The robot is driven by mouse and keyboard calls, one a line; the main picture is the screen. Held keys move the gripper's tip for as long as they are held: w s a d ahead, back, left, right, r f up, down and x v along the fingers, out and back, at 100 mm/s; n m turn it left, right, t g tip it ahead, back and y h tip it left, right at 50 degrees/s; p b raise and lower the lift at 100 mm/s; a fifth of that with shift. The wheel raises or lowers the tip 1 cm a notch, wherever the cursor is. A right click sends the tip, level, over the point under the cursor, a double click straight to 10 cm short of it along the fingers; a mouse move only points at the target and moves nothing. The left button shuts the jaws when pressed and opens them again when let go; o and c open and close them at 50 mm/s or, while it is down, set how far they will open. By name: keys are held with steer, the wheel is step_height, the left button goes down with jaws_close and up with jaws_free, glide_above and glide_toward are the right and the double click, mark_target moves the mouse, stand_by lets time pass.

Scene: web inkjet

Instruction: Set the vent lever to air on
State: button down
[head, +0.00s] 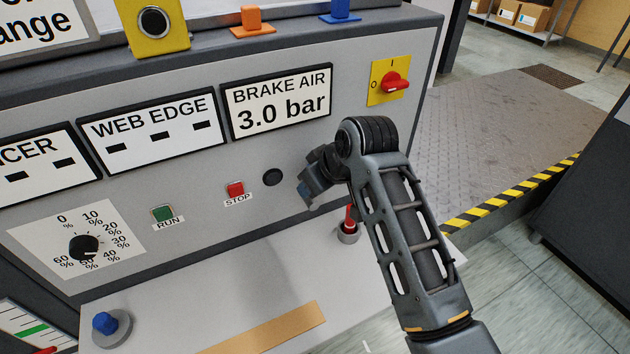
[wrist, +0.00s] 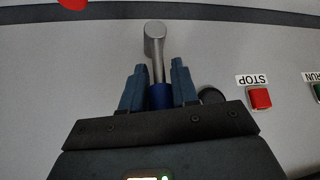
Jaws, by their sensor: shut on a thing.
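The vent lever shows in the wrist view as a silver metal arm (wrist: 155,48) with a blue grip (wrist: 160,97). My gripper (wrist: 158,72) is shut on the blue grip, with one finger on each side. The silver end extends beyond the fingertips, toward the top of that picture. In the head view my gripper (head: 309,190) is at the grey panel face, below the "BRAKE AIR 3.0 bar" display (head: 280,101). The lever cannot be made out there, behind my gripper and wrist. No air on or off marking is readable near it.
A black round button (head: 273,177), the red STOP button (head: 235,189) and the green RUN button (head: 162,213) lie left of my gripper. A red rotary switch (head: 395,86) is at upper right. A red-topped control (head: 350,222) stands on the ledge below, close to my arm.

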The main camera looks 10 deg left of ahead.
steer(key=shift+a, duration=0.15)
steer(key=c, duration=0.9)
jaws_free()
steer(key=shift+c, duration=0.2)
steer(key=v, duration=0.7)
steer(key=shift+s+d+r, duration=0.2)
steer(key=shift+r, duration=0.1)
